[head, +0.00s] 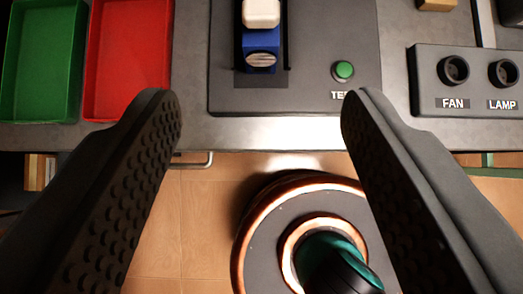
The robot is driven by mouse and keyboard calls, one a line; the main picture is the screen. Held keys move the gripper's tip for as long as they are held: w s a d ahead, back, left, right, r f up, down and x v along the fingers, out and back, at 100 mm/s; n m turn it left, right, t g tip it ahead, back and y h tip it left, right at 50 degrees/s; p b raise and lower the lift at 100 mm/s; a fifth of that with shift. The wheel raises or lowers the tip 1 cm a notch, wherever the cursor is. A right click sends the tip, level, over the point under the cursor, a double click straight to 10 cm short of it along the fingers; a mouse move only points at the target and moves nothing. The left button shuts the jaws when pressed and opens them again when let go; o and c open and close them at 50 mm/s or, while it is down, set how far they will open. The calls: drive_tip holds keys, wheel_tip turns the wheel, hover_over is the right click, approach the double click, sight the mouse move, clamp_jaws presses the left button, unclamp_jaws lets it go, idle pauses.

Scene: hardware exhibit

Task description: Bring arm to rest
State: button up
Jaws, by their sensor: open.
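My gripper (260,105) is open in the head view. Its two black, studded fingers reach up from the lower left and lower right corners, wide apart, with nothing held between them. Through the gap I see the front edge of the counter and the floor below it. My own round base with copper-coloured rings shows at the bottom middle.
A dark test panel (340,110) with a green button (343,71) and a blue-and-white block (261,40) is on the grey counter (190,132). A green tray (42,112) and a red tray (125,50) are left. A FAN and LAMP socket panel (478,98) is right.

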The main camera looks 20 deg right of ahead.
idle(0.3)
drive_tip(key=s+d+r+n+t+y, duration=0.1)
drive_tip(key=d+r+n+t+y, duration=0.1)
drive_tip(key=d+t, duration=0.6)
drive_tip(key=shift+s+d+r+n+t+y, duration=0.15)
drive_tip(key=shift+s+r+n+t+y, duration=0.3)
drive_tip(key=shift+r+n, duration=0.5)
drive_tip(key=shift+w+r, duration=0.1)
idle(1.4)
